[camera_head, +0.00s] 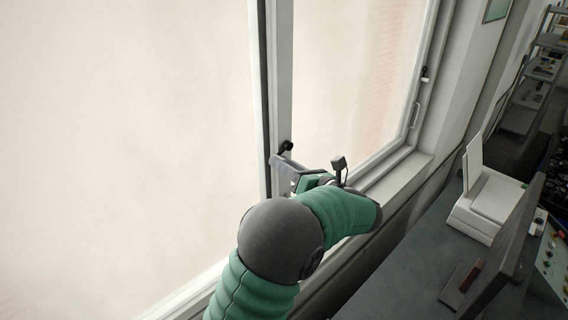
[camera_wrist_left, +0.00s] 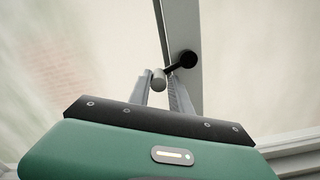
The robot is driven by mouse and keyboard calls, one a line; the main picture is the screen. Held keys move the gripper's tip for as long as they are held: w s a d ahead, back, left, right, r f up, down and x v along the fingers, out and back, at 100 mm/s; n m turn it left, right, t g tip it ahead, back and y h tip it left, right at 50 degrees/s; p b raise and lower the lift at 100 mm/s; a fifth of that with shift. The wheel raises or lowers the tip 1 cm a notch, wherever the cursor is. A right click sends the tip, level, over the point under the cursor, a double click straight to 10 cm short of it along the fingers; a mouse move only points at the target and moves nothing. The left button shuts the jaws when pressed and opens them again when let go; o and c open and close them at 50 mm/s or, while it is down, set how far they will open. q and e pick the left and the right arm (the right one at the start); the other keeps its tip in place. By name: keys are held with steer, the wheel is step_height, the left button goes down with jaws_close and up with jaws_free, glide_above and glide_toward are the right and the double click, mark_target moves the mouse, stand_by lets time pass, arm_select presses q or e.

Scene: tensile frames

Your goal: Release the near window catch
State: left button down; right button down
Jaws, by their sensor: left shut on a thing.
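The near window catch (camera_head: 287,146) is a small black fitting on the pale upright frame between two large panes. In the left wrist view the catch (camera_wrist_left: 184,62) shows a round black pivot and a short lever slanting down to the left. My left gripper (camera_head: 279,160) is at the catch, and its fingers are shut on the lever. In the wrist view the gripper (camera_wrist_left: 168,80) has its fingertips at the lever's lower end, partly hiding it. My right gripper is in neither view.
A second dark catch (camera_head: 425,75) sits on the frame farther right. The window sill (camera_head: 400,178) runs below the panes. A white device (camera_head: 487,203) with a raised panel and a dark monitor (camera_head: 503,245) stand on the grey desk (camera_head: 405,275) at the right. Shelves (camera_head: 535,80) stand behind.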

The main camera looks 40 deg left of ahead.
arm_select(q)
steer(key=shift+s+r+m+b, duration=0.1)
steer(key=shift+r+m+b, duration=0.15)
steer(key=shift+m+b, duration=0.5)
steer(key=shift+r+m+b, duration=0.25)
steer(key=shift+m+b, duration=0.3)
steer(key=shift+b, duration=0.3)
steer(key=shift+r+m, duration=0.65)
steer(key=shift+m, duration=0.25)
steer(key=c, duration=1.7)
jaws_free()
steer(key=shift+a+r, duration=0.1)
steer(key=o, duration=0.4)
steer(key=shift+s, duration=0.1)
